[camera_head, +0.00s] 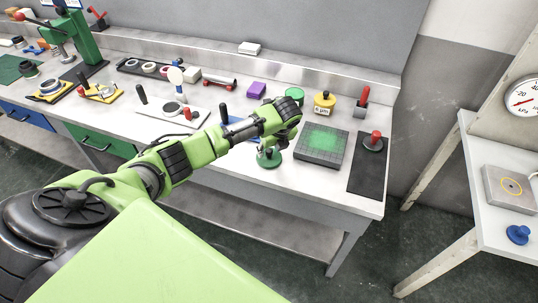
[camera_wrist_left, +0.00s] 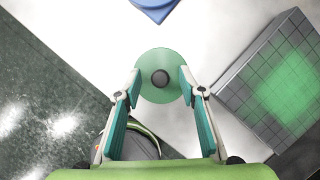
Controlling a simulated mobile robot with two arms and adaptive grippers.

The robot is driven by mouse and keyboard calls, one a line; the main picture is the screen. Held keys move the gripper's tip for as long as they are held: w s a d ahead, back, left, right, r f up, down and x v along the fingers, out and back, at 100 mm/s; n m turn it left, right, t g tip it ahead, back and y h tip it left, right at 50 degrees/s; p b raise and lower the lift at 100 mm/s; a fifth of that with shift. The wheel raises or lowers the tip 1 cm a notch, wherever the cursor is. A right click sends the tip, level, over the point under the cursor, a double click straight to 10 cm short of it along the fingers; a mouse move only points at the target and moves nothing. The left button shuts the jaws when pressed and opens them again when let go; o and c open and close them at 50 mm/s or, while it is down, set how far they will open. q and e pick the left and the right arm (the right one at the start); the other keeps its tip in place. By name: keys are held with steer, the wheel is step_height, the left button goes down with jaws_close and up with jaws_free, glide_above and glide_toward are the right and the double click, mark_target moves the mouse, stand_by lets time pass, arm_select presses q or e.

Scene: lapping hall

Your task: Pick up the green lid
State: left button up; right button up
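The green lid (camera_head: 268,163) is a round disc lying flat on the white bench top near its front edge. In the left wrist view the green lid (camera_wrist_left: 160,94) shows from above, with a dark round knob (camera_wrist_left: 160,77) at its centre. My left gripper (camera_head: 270,150) points down just over the lid and hides part of it in the head view. In the wrist view my left gripper (camera_wrist_left: 160,86) is open. Its fingertips are apart on either side of the knob, overlapping the lid's edges, with gaps to the knob. I cannot tell the exact height. My right gripper is out of view.
A grey gridded block (camera_head: 322,146) with a green glow stands right of the lid. A dark mat (camera_head: 369,170) with a red-knobbed piece lies farther right. The bench's front edge is close.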

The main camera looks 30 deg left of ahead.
arm_select(q)
jaws_close()
steer(key=shift+r, duration=0.1)
